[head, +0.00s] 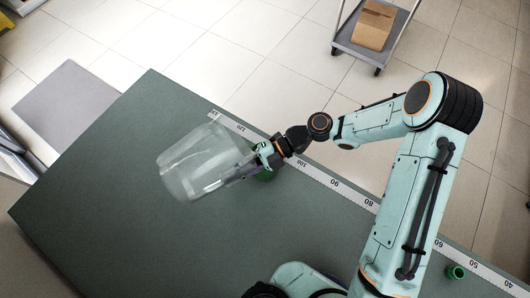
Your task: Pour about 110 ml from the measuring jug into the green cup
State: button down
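The measuring jug (195,163) is a large clear vessel left of my gripper. It looks tilted over, and its contents cannot be made out. My gripper (258,160) is at the jug's right side, with its fingers against it and apparently shut on it. A green round thing (266,176), likely the green cup, shows just below my gripper and is mostly hidden by the gripper and jug. Whether the jug's mouth is over it cannot be told. A smaller green round piece (455,272) with a dark opening stands at the lower right of the table.
The dark green table (110,190) is clear left of and below the jug. A white measuring strip (337,185) with numbers runs along its far edge. Beyond the table, a cart (397,62) carries a cardboard box (372,25). A grey mat (65,102) lies on the tiled floor.

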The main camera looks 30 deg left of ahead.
jog(key=shift+w+r, duration=0.1)
jog(key=shift+r, duration=0.2)
dwell(0.4)
jog(key=shift+r+g+y, duration=0.3)
jog(key=shift+r+g, duration=0.2)
jog(key=shift+r, duration=0.05)
dwell(0.8)
jog(key=shift+s+f+t+h, duration=0.25)
jog(key=shift+f+t+h, duration=0.35)
jog(key=shift+f+t, duration=0.7)
jog(key=shift+s+f+t+h, duration=0.2)
jog(key=shift+f+t+h, duration=0.55)
jog(key=shift+f, duration=0.8)
